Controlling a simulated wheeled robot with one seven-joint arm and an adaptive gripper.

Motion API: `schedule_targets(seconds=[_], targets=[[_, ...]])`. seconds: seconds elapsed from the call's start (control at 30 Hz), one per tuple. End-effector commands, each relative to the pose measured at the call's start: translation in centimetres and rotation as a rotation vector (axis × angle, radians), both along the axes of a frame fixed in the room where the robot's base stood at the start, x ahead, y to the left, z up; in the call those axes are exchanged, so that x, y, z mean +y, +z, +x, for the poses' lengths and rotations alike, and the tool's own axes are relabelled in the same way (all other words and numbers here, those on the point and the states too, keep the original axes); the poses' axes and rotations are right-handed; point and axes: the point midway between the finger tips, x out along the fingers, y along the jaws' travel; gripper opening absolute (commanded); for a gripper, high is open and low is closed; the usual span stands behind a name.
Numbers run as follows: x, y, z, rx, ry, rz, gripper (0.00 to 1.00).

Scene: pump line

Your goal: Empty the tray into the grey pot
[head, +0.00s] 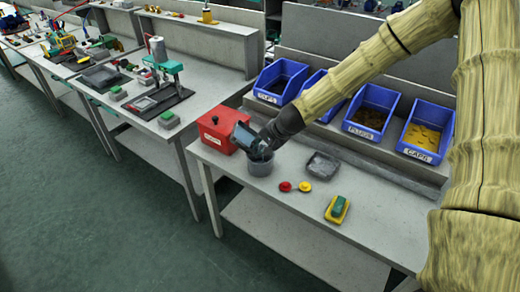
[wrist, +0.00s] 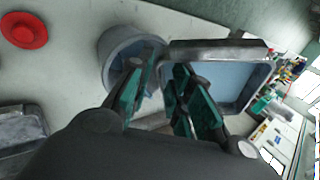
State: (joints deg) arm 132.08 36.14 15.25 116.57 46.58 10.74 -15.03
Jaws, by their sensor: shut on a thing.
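My gripper (head: 262,146) is shut on the wall of a dark grey tray (head: 243,135), just above the grey pot (head: 261,167). The tray is steeply tilted beside and over the pot's mouth. In the wrist view the tray (wrist: 218,50) shows its rim and a bluish inside, and the part of the inside I see looks bare. The gripper fingers (wrist: 163,88) cover part of it. The pot (wrist: 113,45) stands upright on the bench, left of the tray in the wrist view. Its contents are mostly hidden by the fingers and tray.
A red box (head: 216,130) stands left of the pot. Blue bins (head: 368,112) line the back. The bench front is clear.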

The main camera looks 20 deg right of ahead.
Motion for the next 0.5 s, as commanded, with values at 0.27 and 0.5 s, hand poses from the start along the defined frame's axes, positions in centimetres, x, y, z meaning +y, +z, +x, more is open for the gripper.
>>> schedule_targets(seconds=[0.27, 0.5], targets=[[-0.05, -0.18, 0.02, -0.018, -0.002, 0.035, 0.00], [-0.11, -0.09, 0.00, -0.032, -0.002, 0.059, 0.00]])
